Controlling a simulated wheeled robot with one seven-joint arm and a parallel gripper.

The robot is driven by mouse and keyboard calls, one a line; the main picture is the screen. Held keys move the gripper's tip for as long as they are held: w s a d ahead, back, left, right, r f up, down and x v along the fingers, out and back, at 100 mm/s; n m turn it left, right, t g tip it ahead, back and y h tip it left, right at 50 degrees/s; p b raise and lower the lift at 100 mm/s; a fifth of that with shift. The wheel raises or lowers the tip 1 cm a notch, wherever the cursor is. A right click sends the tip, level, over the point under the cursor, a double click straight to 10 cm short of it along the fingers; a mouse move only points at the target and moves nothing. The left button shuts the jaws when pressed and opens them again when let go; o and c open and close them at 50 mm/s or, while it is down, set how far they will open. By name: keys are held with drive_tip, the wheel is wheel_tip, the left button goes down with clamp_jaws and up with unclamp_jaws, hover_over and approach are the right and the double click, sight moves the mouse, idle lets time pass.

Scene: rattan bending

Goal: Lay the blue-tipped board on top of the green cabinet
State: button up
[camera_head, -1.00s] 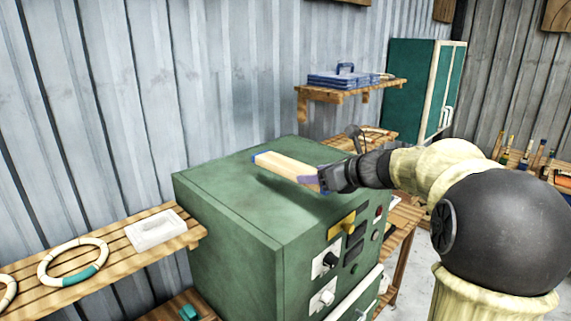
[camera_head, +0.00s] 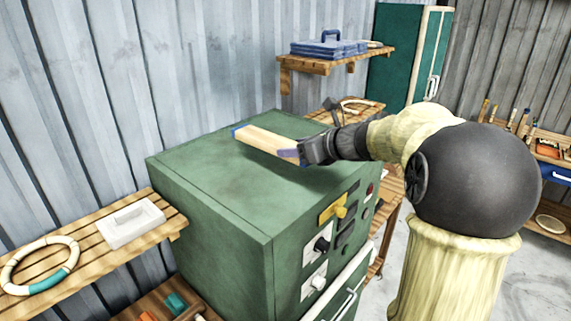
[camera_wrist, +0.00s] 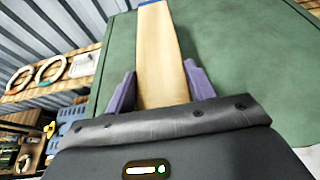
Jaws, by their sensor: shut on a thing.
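The board (camera_head: 268,143) is pale wood with a blue tip at its far end. My gripper (camera_head: 296,155) is shut on the board's near end, with a purple finger on each side in the wrist view (camera_wrist: 160,92). The board also shows in the wrist view (camera_wrist: 158,50), pointing away from my gripper. The green cabinet (camera_head: 215,215) stands below, with knobs and switches on its front. The board is over its top in the head view, and a shadow lies on the top. I cannot tell whether the board touches the top.
A wooden wall shelf (camera_head: 95,255) at the left holds a white block (camera_head: 130,224) and a ring (camera_head: 40,265). Another shelf (camera_head: 335,62) at the back holds blue cases (camera_head: 328,47). A tall green cupboard (camera_head: 398,50) stands behind. The green cabinet's top looks clear around the board.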

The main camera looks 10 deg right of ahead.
hover_over(296, 186)
drive_tip(key=shift+f, duration=2.2)
drive_tip(key=shift+s+f+p, duration=0.1)
drive_tip(key=shift+f+p, duration=0.2)
drive_tip(key=shift+p, duration=0.05)
wheel_tip(296, 186, down, 3)
drive_tip(key=shift+f, duration=0.15)
drive_tip(key=o, duration=1.1)
drive_tip(key=shift+f, duration=0.1)
